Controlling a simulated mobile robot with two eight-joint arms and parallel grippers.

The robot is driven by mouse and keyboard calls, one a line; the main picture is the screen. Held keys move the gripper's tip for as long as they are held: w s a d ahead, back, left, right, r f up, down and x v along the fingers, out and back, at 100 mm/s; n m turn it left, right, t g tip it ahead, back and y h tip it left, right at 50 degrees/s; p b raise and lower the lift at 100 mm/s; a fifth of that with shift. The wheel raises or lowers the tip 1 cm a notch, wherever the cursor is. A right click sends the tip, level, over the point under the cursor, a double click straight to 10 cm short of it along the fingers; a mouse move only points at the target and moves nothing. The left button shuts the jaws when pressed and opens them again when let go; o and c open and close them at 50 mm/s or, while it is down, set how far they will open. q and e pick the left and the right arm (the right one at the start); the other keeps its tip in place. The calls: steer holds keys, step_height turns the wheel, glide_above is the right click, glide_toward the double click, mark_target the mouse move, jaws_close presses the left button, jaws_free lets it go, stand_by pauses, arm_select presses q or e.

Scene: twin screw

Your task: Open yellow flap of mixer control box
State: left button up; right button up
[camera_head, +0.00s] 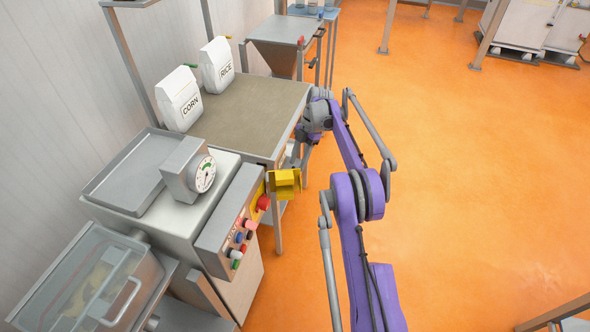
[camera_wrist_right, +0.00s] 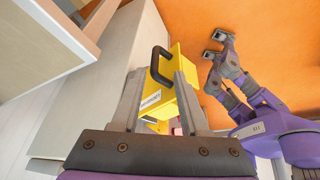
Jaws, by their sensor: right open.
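The yellow flap (camera_head: 285,178) sticks out from the far end of the grey mixer control box (camera_head: 228,220). In the right wrist view, the yellow flap (camera_wrist_right: 180,62) carries a black handle (camera_wrist_right: 152,66) and a white label. My right gripper (camera_wrist_right: 160,80) is open, with one finger on each side of the handle in the picture. I cannot tell whether a finger touches the flap or handle. In the head view, my right arm bends back toward the flap from the table side, and its fingers are hard to make out.
Colored buttons (camera_head: 240,240) and a red knob (camera_head: 263,202) line the control box. A dial gauge (camera_head: 204,174) stands on the machine. A table (camera_head: 250,105) holding corn (camera_head: 180,100) and rice (camera_head: 217,65) bags is beyond. The orange floor (camera_head: 480,180) to the right is free.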

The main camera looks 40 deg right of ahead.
steer(key=v, duration=0.5)
steer(key=shift+d+r+p, duration=0.1)
steer(key=shift+r+p, duration=0.2)
steer(key=shift+p, duration=0.1)
steer(key=s+a+r+m+t+h, duration=0.15)
steer(key=s+a+r+m, duration=0.35)
steer(key=a, duration=0.5)
steer(key=s+a+r+m+t+h, duration=0.1)
steer(key=s+a+r+m+h, duration=0.1)
steer(key=s+a+r+m, duration=0.6)
steer(key=s+a+f+m+t, duration=0.1)
steer(key=s+a+f+m, duration=0.1)
steer(key=s, duration=0.4)
steer(key=s+a+f+m+t, duration=0.1)
steer(key=s+a+f+m, duration=0.1)
steer(key=s+a+f, duration=0.3)
steer(key=s+a+f+m+t+h, duration=0.1)
steer(key=s+a+f+m, duration=0.1)
steer(key=s+a+f, duration=0.2)
steer(key=s, duration=0.3)
steer(key=shift+s, duration=0.3)
